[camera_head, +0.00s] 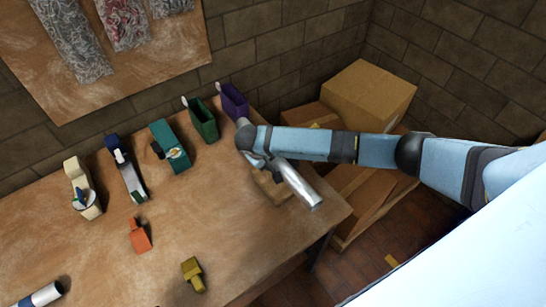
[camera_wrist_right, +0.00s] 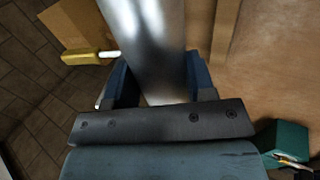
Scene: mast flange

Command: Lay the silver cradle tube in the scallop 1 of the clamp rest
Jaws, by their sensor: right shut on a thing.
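The silver cradle tube (camera_head: 298,184) slants over the right end of the table in the head view. My right gripper (camera_head: 268,163) is shut on it near its upper end, partly hidden by my wrist. In the right wrist view the tube (camera_wrist_right: 146,35) runs between the two dark blue fingers of the gripper (camera_wrist_right: 155,82). A light wooden block (camera_head: 266,188), perhaps the clamp rest, lies under and beside the tube. The tube and arm cover part of it, so its scallops cannot be made out. I cannot tell whether the tube touches it. My left gripper is not in view.
Green (camera_head: 203,122) and purple (camera_head: 233,101) bins stand by the wall. A teal clamp-like thing (camera_head: 171,146) and others line the table's back. Orange (camera_head: 139,235) and yellow (camera_head: 193,273) pieces lie in front. Cardboard boxes (camera_head: 368,98) stand beyond the table's right end.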

